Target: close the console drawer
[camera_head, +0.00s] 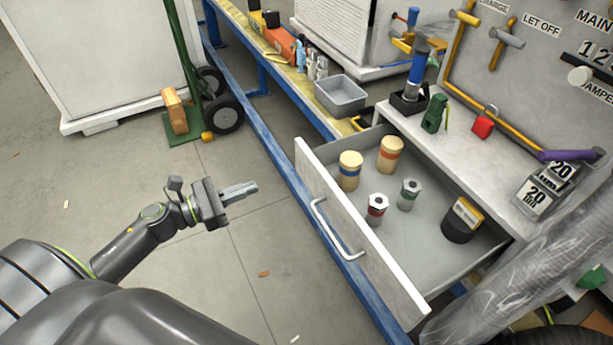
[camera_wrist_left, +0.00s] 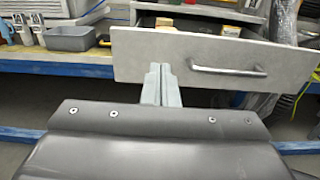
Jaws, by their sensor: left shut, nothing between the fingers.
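The console drawer (camera_head: 325,215) stands pulled out from the console, with its pale front panel and metal bar handle (camera_head: 335,232) facing left. Inside it are two tan-lidded jars (camera_head: 350,171), two small metal-topped cylinders (camera_head: 377,208) and a black-and-yellow container (camera_head: 462,220). My left gripper (camera_head: 240,191) is shut and empty, left of the drawer front and apart from it. In the left wrist view the drawer front (camera_wrist_left: 140,55) and its handle (camera_wrist_left: 228,71) lie ahead, with the shut fingers (camera_wrist_left: 161,85) in front of the panel's left part. My right gripper is not in view.
A grey bin (camera_head: 341,96) stands on the bench behind the drawer. A blue frame rail (camera_head: 262,133) runs below the bench edge and drawer. A green hand truck (camera_head: 190,70) stands at the upper left. The floor around my left gripper is mostly clear.

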